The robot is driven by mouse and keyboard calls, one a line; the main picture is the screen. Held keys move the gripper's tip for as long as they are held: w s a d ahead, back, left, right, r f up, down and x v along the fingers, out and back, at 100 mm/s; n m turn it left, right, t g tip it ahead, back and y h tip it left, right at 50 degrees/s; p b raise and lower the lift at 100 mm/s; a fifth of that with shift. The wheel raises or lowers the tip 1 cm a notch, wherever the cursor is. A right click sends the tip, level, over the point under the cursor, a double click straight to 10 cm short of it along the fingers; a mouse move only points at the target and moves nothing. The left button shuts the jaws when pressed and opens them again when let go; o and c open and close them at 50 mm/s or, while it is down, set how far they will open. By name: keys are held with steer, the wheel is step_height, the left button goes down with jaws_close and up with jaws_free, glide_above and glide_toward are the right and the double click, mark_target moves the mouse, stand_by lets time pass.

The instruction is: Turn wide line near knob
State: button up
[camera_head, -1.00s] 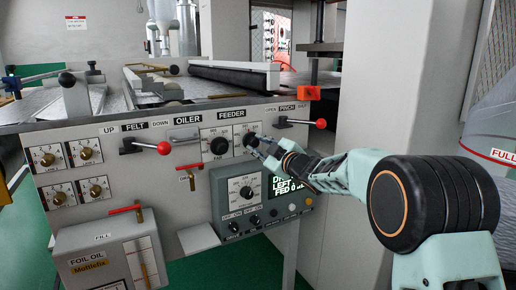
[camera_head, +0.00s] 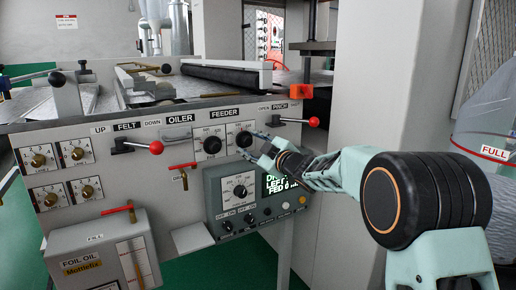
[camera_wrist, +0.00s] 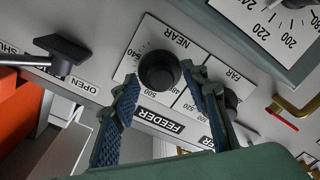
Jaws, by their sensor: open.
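The near knob (camera_wrist: 160,71) is a round black dial on a white scale plate lettered NEAR, under the FEEDER label. In the head view the near knob (camera_head: 244,139) is the right one of the feeder pair. The far knob (camera_head: 212,146) is to its left; it shows partly behind a finger in the wrist view (camera_wrist: 231,98). My gripper (camera_wrist: 160,82) is open, with one blue-padded finger on either side of the near knob's lower part. I cannot tell whether either finger touches it. In the head view my gripper (camera_head: 259,149) is at the knob's lower right.
A red-tipped pinch lever (camera_head: 313,122) is right of the feeder knobs, and another red-tipped lever (camera_head: 156,147) is left. A grey control box (camera_head: 213,195) with a dial and display juts out below. An orange block (camera_head: 301,91) sits above the panel's right end.

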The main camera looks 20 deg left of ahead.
steer(key=v, duration=1.1)
steer(key=shift+s+d, duration=0.25)
steer(key=shift+d, duration=0.05)
